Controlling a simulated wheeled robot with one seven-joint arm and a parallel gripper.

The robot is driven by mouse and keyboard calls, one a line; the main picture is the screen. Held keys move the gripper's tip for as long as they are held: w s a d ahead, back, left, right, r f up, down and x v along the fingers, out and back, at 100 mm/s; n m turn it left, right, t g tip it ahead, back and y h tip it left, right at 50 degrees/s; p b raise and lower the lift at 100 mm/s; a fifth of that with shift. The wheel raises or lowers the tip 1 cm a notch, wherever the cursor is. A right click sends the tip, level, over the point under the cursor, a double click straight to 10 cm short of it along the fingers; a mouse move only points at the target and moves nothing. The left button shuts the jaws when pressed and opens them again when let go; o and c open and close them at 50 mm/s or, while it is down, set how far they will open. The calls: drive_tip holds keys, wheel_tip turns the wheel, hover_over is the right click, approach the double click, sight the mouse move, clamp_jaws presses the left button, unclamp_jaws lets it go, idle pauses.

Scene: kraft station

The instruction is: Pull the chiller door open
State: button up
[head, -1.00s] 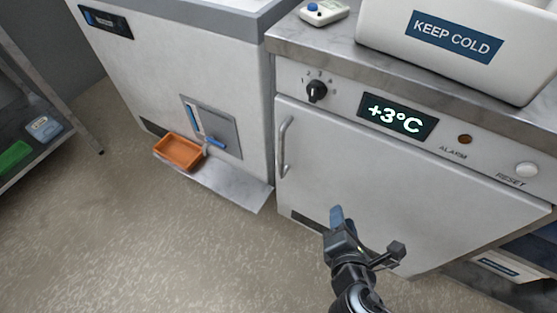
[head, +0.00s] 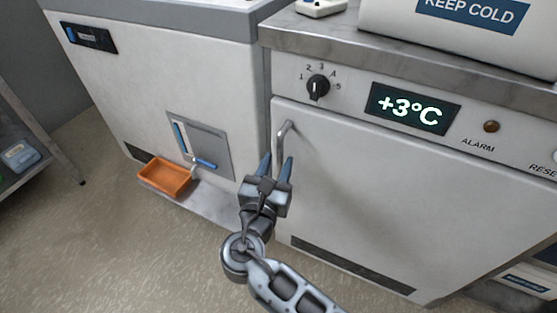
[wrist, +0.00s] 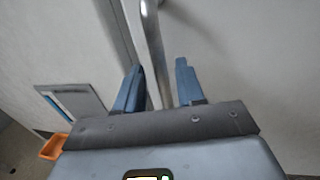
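The chiller door (head: 380,200) is a pale grey panel under the +3°C display, and it is shut. Its vertical metal bar handle (head: 284,132) is at the door's left edge; the gripper hides its lower part in the head view. My gripper (head: 276,166) is open in front of the handle. In the wrist view the handle (wrist: 155,50) runs down between the two blue fingers (wrist: 158,82), with a gap on each side. I cannot tell how deep between the fingers the bar sits.
A white cabinet with a drain panel (head: 203,145) stands to the left of the chiller. An orange tray (head: 165,177) sits low in front of it. A white KEEP COLD box (head: 455,30) rests on the worktop. The floor in front is clear.

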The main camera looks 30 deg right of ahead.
drive_tip(key=shift+x, duration=1.25)
clamp_jaws()
